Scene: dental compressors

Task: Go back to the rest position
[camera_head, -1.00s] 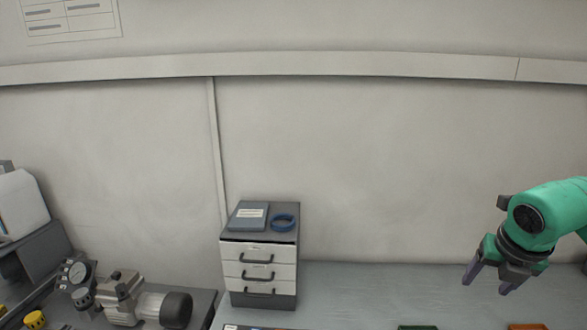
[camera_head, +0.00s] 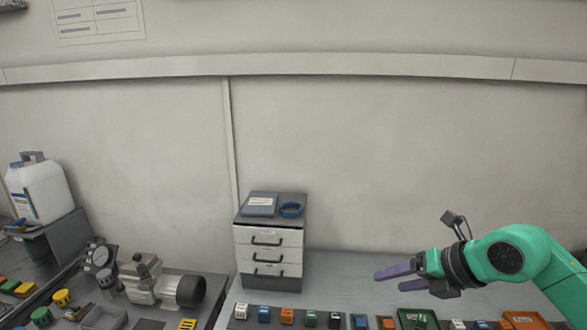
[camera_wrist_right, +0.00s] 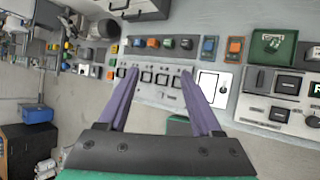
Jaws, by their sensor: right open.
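My right gripper (camera_head: 390,279) is at the right of the head view, on a green arm, with its purple fingers pointing left above the grey bench (camera_head: 345,275). In the right wrist view the gripper (camera_wrist_right: 160,78) has its two fingers spread wide, with nothing between them. A panel with several switches (camera_wrist_right: 160,82) lies beyond the fingertips there. My left gripper does not show in either view.
A small drawer cabinet (camera_head: 268,236) stands at the back of the bench. A compressor motor (camera_head: 150,284) and a white canister (camera_head: 40,190) are at the left. Coloured switches (camera_head: 287,316) line the front edge, with a green tray (camera_head: 418,319) at the right.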

